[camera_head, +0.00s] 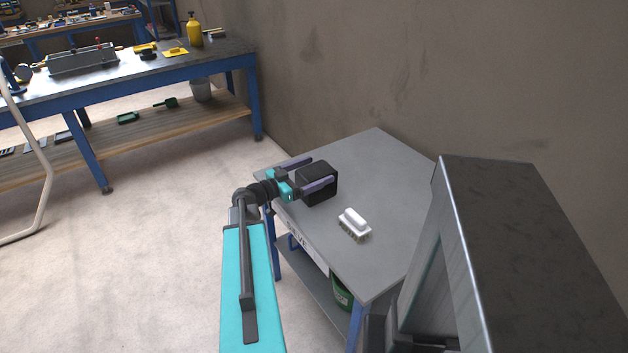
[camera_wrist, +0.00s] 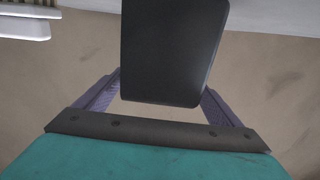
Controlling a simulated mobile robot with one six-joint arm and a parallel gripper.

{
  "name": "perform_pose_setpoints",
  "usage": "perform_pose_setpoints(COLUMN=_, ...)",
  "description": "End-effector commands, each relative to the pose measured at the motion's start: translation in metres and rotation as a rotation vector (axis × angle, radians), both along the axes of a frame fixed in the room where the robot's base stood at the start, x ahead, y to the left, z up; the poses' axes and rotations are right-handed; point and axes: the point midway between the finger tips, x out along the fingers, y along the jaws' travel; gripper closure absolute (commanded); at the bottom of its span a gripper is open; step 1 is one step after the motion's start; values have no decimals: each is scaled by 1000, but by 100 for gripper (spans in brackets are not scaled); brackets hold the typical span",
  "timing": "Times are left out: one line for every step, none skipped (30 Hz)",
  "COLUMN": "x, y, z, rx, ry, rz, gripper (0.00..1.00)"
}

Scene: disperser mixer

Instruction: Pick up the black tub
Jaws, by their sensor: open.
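The black tub (camera_head: 318,184) sits on the grey table (camera_head: 378,150), close to its left edge. In the wrist view the tub (camera_wrist: 172,48) fills the upper middle as a dark block. My gripper (camera_head: 318,173) reaches in from the left at tub height. Its two purple fingers are open, one on the far side of the tub and one on the near side. In the wrist view the fingers show at left and right of the tub, partly hidden behind it. I cannot tell whether either finger touches it.
A green bucket (camera_head: 342,291) stands on the shelf below. A large dark metal-edged block (camera_head: 535,240) fills the lower right. A blue-legged workbench (camera_head: 150,75) stands at the back left, with open floor before it.

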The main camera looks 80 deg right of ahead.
Motion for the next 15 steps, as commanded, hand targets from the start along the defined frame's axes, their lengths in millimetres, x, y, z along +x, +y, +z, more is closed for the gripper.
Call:
perform_pose_setpoints(x=-3, y=-4, z=1, rx=0, ry=0, rz=0, gripper=12)
perform_pose_setpoints(x=-4, y=-5, z=0, rx=0, ry=0, rz=0, gripper=12)
perform_pose_setpoints(x=-6, y=-6, z=0, rx=0, ry=0, rz=1, gripper=12)
perform_pose_setpoints(x=-6, y=-6, z=0, rx=0, ry=0, rz=1, gripper=12)
perform_pose_setpoints(x=-7, y=-7, z=0, rx=1, ry=-1, rz=1, gripper=12)
perform_pose_setpoints(x=-7, y=-7, z=0, rx=1, ry=-1, rz=1, gripper=12)
perform_pose_setpoints(x=-7, y=-7, z=-1, rx=1, ry=-1, rz=1, gripper=12)
perform_pose_setpoints(x=-7, y=-7, z=-1, rx=1, ry=-1, rz=1, gripper=12)
perform_pose_setpoints(x=-7, y=-7, z=-1, rx=1, ry=-1, rz=1, gripper=12)
perform_pose_setpoints(x=-7, y=-6, z=-1, rx=1, ry=-1, rz=1, gripper=12)
perform_pose_setpoints(x=-7, y=-6, z=-1, rx=1, ry=-1, rz=1, gripper=12)
perform_pose_setpoints(x=-7, y=-6, z=-1, rx=1, ry=-1, rz=1, gripper=12)
perform_pose_setpoints(x=-7, y=-6, z=-1, rx=1, ry=-1, rz=1, gripper=12)
perform_pose_setpoints(x=-7, y=-6, z=-1, rx=1, ry=-1, rz=1, gripper=12)
perform_pose_setpoints(x=-7, y=-6, z=-1, rx=1, ry=-1, rz=1, gripper=12)
